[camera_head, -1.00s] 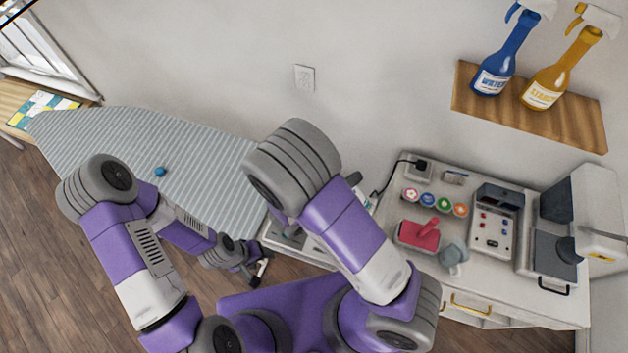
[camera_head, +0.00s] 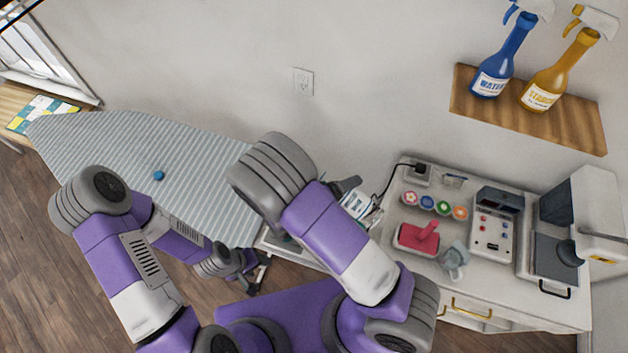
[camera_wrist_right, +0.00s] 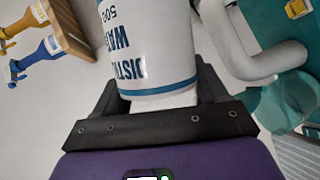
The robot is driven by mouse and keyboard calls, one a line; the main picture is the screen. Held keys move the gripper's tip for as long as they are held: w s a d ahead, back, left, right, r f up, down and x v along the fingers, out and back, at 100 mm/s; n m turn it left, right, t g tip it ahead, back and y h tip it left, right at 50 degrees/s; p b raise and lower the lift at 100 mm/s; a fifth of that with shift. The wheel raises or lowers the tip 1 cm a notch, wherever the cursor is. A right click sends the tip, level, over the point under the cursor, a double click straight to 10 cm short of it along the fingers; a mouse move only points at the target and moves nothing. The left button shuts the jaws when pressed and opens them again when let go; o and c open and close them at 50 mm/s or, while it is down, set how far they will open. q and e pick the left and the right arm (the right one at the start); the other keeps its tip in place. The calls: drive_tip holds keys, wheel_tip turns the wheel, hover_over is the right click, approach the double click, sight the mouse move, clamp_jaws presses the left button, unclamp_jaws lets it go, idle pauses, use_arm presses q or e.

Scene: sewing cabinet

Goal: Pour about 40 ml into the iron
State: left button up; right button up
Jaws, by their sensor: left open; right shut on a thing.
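My right gripper (camera_wrist_right: 160,110) is shut on a white bottle (camera_wrist_right: 150,45) with blue lettering that reads in part as distilled water. In the head view the bottle (camera_head: 357,203) shows only partly, beside my right arm, which hides the rest. In the right wrist view the iron (camera_wrist_right: 265,20) seems to be the teal body with a thick pale handle (camera_wrist_right: 240,45), right of the bottle. A translucent teal part (camera_wrist_right: 282,100) sits below it. I cannot see the bottle's mouth or any liquid flowing. My left gripper (camera_head: 258,276) is open and empty beside the ironing board.
The striped ironing board (camera_head: 130,150) holds a small blue object (camera_head: 158,175). Two spray bottles stand on a wall shelf (camera_head: 560,125).

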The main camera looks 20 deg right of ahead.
drive_tip(key=shift+f+n+h+p, duration=0.1)
drive_tip(key=shift+n+h+p, duration=0.2)
drive_tip(key=shift+n+p, duration=0.45)
idle(0.8)
drive_tip(key=shift+s+d, duration=0.45)
drive_tip(key=shift+s, duration=0.15)
idle(1.7)
drive_tip(key=m+b, duration=0.1)
drive_tip(key=b, duration=0.1)
drive_tip(key=shift+f+m+b, duration=0.25)
drive_tip(key=shift+f+b, duration=0.05)
drive_tip(key=shift+b, duration=0.05)
drive_tip(key=shift+s+r+y, duration=0.1)
drive_tip(key=shift+r+y, duration=0.1)
drive_tip(key=shift+y, duration=0.3)
drive_tip(key=shift+a+m+b, duration=0.1)
drive_tip(key=shift+m+b, duration=0.2)
drive_tip(key=shift+b, duration=0.05)
drive_tip(key=shift+r+p, duration=0.45)
drive_tip(key=shift+p, duration=0.1)
drive_tip(key=shift+r+t, duration=0.15)
drive_tip(key=shift+t, duration=0.15)
drive_tip(key=shift+w, duration=0.2)
